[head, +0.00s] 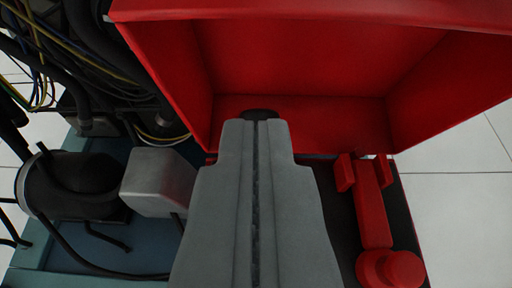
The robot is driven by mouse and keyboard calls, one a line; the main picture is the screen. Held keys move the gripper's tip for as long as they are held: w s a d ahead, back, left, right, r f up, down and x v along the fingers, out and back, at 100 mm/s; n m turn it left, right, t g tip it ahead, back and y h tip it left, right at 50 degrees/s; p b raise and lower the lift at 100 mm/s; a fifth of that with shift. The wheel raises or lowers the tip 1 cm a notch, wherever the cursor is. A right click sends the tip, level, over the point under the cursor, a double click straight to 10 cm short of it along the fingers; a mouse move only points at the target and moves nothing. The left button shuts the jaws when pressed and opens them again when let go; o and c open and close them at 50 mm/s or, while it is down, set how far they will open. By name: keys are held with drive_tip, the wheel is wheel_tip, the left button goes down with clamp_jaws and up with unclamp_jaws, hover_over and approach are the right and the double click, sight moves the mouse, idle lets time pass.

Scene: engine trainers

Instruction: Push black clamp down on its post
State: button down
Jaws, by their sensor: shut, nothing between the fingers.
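My gripper (257,122) reaches up the middle of the head view, its two grey fingers pressed together and empty. A small dark rounded piece (260,113) shows just beyond the fingertips, against the red surface; it is probably the black clamp. Most of it is hidden behind the fingers, so I cannot tell whether they touch it. Its post is not visible.
A red open box-like housing (300,60) surrounds the fingertips at the back and sides. A red lever-like part (373,215) lies to the right. A grey block (158,182), a black cylinder (75,186) and cables (50,45) fill the left. White floor (460,215) is at right.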

drive_tip(key=x, duration=0.5)
drive_tip(key=shift+w+f, duration=0.15)
drive_tip(key=shift+w, duration=0.15)
drive_tip(key=shift+s, duration=0.1)
